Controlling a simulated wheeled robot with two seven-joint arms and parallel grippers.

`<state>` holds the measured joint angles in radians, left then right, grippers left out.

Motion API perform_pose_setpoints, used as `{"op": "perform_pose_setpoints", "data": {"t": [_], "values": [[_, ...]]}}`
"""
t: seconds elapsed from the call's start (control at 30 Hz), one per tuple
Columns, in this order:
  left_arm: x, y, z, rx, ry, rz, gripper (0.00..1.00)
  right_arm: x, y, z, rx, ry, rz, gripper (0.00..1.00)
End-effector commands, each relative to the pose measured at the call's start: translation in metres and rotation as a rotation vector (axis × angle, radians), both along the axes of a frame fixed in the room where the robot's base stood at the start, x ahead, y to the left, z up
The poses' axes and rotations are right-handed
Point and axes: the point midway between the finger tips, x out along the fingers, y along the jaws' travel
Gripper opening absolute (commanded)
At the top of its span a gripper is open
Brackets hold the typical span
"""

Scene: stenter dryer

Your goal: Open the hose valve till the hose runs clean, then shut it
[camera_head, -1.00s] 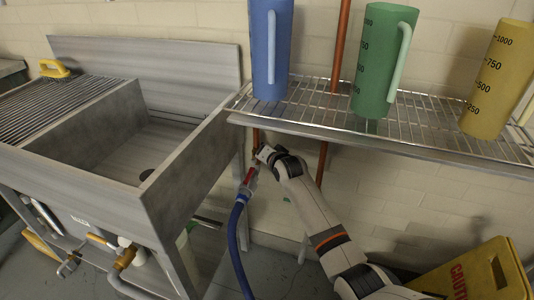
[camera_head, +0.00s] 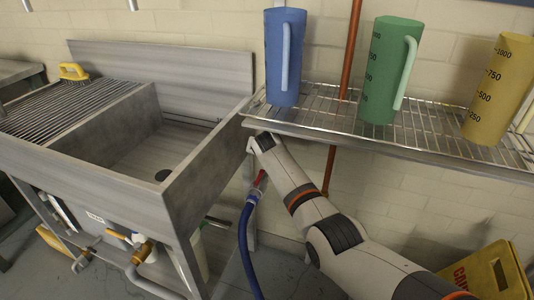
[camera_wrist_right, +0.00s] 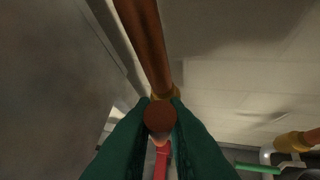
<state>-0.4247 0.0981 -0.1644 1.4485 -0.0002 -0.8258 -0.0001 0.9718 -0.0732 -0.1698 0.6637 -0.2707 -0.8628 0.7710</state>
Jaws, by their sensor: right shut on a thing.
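The blue hose (camera_head: 244,250) hangs beside the sink, with a red fitting (camera_head: 257,184) at its top. The red part also shows below the fingers in the right wrist view (camera_wrist_right: 161,160). My right gripper (camera_wrist_right: 160,119) has its green fingers shut around a round copper-brown piece (camera_wrist_right: 160,116) of the hose valve, at the lower end of a copper pipe (camera_wrist_right: 145,40). In the head view my right arm reaches under the shelf to the pipe, and its wrist hides most of the valve. No water shows at the hose; its lower end is out of view. My left gripper is not in view.
A steel sink (camera_head: 130,185) stands close on the left. A wire shelf (camera_head: 440,135) above my arm holds a blue jug (camera_head: 275,60), a green jug (camera_head: 383,85) and a yellow jug (camera_head: 492,95). A yellow caution sign (camera_head: 490,272) stands low on the right.

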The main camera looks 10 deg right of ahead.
Motion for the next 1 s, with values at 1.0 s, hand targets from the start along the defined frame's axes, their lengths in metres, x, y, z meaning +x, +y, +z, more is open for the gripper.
{"op": "perform_pose_setpoints", "data": {"t": [1.0], "values": [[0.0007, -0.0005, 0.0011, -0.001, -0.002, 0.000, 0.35, 0.0009, 0.0008, 0.0007, -0.037, 0.023, 0.000, 0.35]]}}
